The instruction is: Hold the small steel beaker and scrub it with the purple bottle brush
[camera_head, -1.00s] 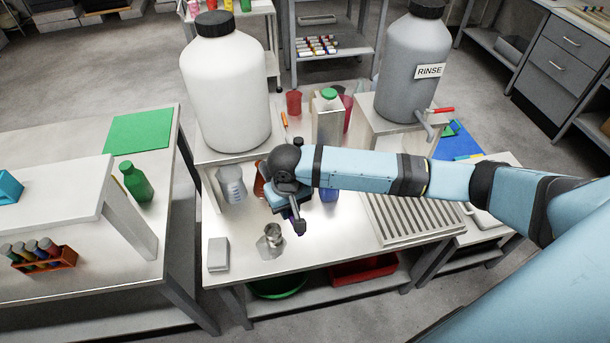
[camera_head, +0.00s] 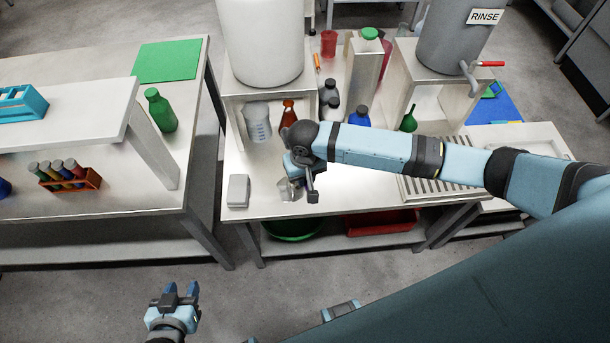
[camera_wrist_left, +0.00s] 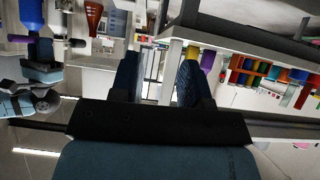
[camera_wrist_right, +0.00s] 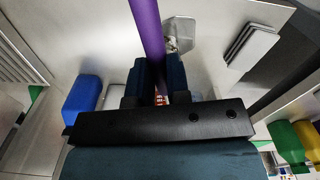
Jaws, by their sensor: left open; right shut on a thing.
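The purple brush (camera_wrist_right: 147,35) is clamped in my right gripper (camera_wrist_right: 158,75); its handle runs up across the right wrist view. My right gripper (camera_head: 306,184) is over the front part of the steel table in the head view. The small steel beaker (camera_head: 286,191) stands on that table just left of this gripper, partly hidden by it. It also shows beside the brush in the right wrist view (camera_wrist_right: 181,32). My left gripper (camera_head: 180,294) is open and empty, in front of the table at lower left.
A grey block (camera_head: 238,191) lies left of the beaker. A drying rack (camera_head: 430,190) is at right. A gap separates the left table (camera_head: 100,205).

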